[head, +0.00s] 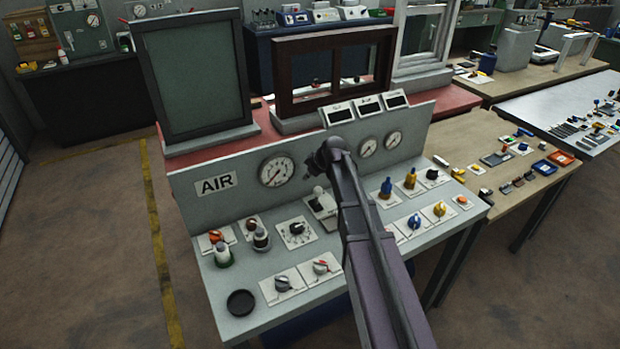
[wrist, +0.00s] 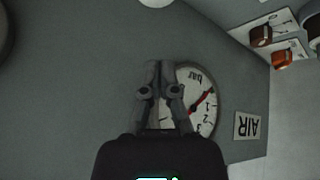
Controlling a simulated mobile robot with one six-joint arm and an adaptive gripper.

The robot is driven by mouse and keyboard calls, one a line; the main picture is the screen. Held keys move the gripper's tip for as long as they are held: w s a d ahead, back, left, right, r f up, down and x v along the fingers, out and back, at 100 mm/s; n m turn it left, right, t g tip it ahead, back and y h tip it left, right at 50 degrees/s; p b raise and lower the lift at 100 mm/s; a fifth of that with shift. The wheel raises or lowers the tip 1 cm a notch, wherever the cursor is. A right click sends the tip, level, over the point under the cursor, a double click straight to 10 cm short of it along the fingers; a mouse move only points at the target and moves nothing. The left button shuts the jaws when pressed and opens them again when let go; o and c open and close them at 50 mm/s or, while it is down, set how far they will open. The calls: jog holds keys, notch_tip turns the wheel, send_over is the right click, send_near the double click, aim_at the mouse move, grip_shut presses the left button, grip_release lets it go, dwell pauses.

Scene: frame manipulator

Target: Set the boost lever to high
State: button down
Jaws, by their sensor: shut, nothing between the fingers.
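A lever with a pale round knob (head: 318,191) stands on a light plate in the middle of the AIR console, just left of my arm. It may be the boost lever; its label is too small to read. My gripper (head: 313,168) is close to the upright panel, above and behind this lever, partly hidden by my own wrist. In the wrist view my gripper (wrist: 161,68) is shut and empty, in front of the round bar gauge (wrist: 205,90). A pale round shape at the top edge there may be the lever's knob.
The console top (head: 255,318) carries rotary knobs, blue and yellow bottle-shaped handles (head: 386,188) and a black round cup (head: 240,302). The upright panel (head: 225,208) with gauges and an AIR sign (head: 215,185) stands close behind my gripper. A dark framed board (head: 193,75) rises behind it.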

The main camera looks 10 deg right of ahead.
aim_at(317, 196)
jog(key=shift+s+d+f+b, duration=0.1)
jog(key=shift+d+f+b, duration=0.15)
jog(key=shift+f+b, duration=0.5)
jog(key=shift+d+f+b, duration=0.3)
jog(key=shift+f+b, duration=0.3)
jog(key=shift+f, duration=0.2)
jog(key=shift+s+d+f+b, duration=0.1)
jog(key=shift+d+f+b, duration=0.15)
jog(key=shift+f+b, duration=0.5)
jog(key=shift+f, duration=0.1)
